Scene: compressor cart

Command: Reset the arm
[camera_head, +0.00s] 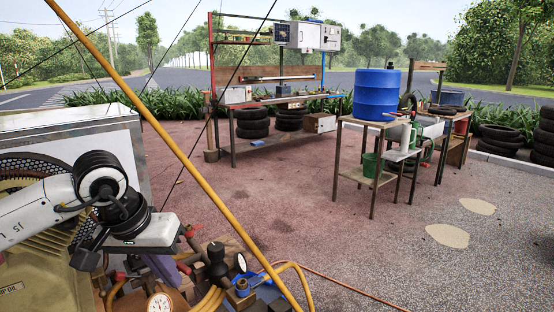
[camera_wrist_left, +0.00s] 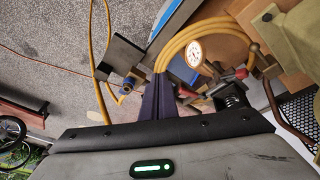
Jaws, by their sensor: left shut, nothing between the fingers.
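My left arm (camera_head: 35,212) comes in from the left over the compressor cart. My left gripper (camera_head: 163,268) points down beside the cart's fittings, and its fingertips are partly hidden in the head view. In the left wrist view the dark purple fingers (camera_wrist_left: 157,102) are together with nothing between them. Coiled yellow hose (camera_wrist_left: 205,35) and a round white gauge (camera_wrist_left: 194,53) lie just beyond the fingers. In the head view the gauge (camera_head: 160,303) is at the bottom edge, near a black regulator (camera_head: 217,268). My right gripper is in neither view.
A large grey-cased machine (camera_head: 75,125) stands close at left. A slanting yellow hose (camera_head: 165,135) and thin dark cables cross the head view. A workbench (camera_head: 270,143) and a table with a blue drum (camera_head: 376,95) stand farther back. The paved ground between is open.

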